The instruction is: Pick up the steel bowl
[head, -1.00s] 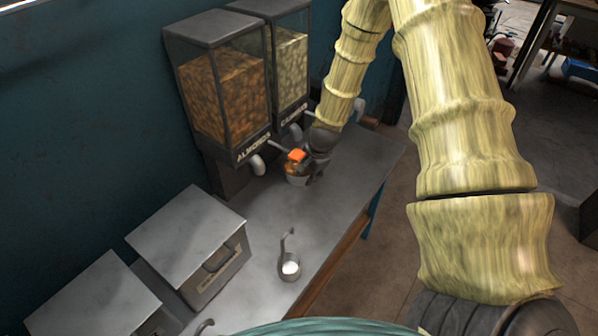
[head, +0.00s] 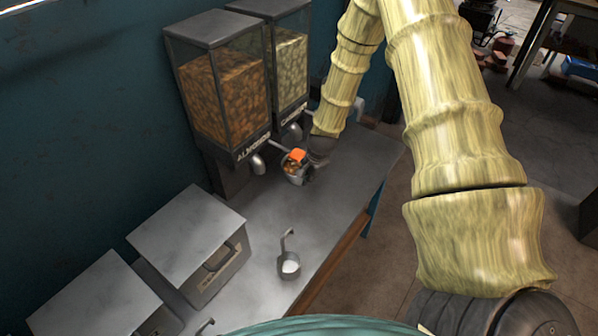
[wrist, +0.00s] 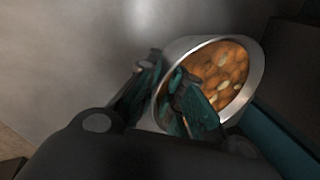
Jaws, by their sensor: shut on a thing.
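The steel bowl (wrist: 252,92) is in the wrist view, tilted, with brown almonds and some paler nuts inside. My gripper (wrist: 168,92) is shut on the bowl's near wall, with one finger inside the rim and the other outside. In the head view the bowl (head: 293,178) is small, at the end of my arm in front of the almond dispenser, with an orange patch at its top. My gripper (head: 308,172) is at its right side. I cannot tell from the head view whether the bowl touches the counter.
Two clear-fronted dispensers, almonds (head: 225,105) and a paler nut (head: 291,68), stand against the wall behind the bowl. A small metal ladle cup (head: 289,265) with white contents stands on the counter (head: 250,225). Grey metal boxes (head: 187,240) stand at the left.

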